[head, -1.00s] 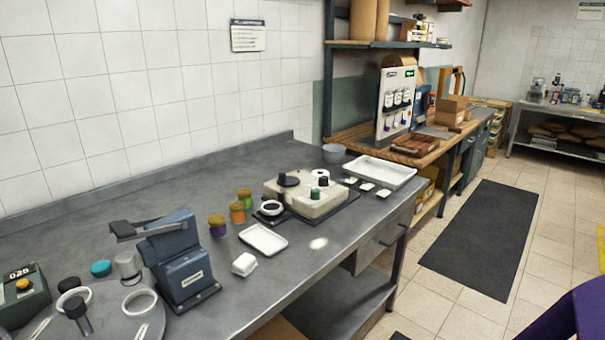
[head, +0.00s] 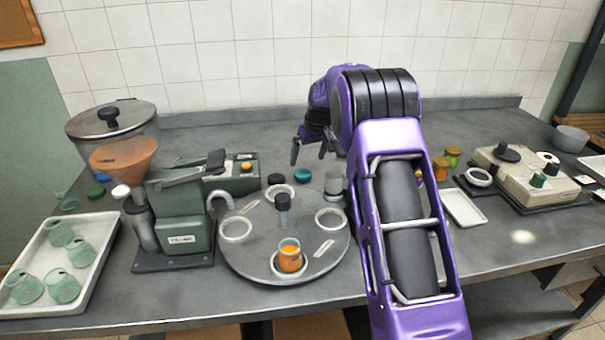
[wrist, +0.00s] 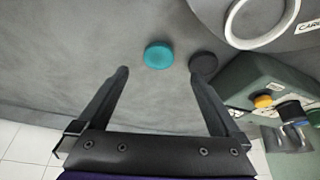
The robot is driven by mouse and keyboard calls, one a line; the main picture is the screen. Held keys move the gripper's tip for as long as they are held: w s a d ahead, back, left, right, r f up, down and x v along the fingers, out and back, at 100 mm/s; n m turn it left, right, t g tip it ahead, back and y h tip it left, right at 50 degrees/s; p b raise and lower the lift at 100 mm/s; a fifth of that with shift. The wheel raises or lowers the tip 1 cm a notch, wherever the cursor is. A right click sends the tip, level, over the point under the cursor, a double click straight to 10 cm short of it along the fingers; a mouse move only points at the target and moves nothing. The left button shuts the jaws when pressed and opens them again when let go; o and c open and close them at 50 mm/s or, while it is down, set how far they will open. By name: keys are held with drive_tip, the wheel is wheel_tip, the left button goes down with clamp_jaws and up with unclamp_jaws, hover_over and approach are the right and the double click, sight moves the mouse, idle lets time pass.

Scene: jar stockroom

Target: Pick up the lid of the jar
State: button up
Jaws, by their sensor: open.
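A teal round lid (head: 302,174) lies flat on the grey bench behind the turntable; it also shows in the wrist view (wrist: 158,55). A black lid (head: 276,179) lies to its left in the head view and right of it in the wrist view (wrist: 203,65). A glass jar with orange contents (head: 290,257) stands at the front of the turntable, with no lid seen on it. My gripper (head: 309,154) is open and empty above the back of the bench. In the wrist view its fingertips (wrist: 160,74) point toward the teal lid, which appears between and beyond them.
The grey turntable (head: 262,243) has a central post and white rings. A green machine (head: 180,225) stands left of it, and a white tray of glass jars (head: 88,285) is at far left. The bench behind the lids is clear.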

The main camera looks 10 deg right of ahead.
sight(304, 174)
drive_tip(key=x, duration=0.2)
drive_tip(key=shift+w+f, duration=0.2)
drive_tip(key=shift+w, duration=0.05)
drive_tip(key=x, duration=0.5)
drive_tip(key=shift+s+d+f, duration=0.1)
drive_tip(key=shift+f, duration=0.05)
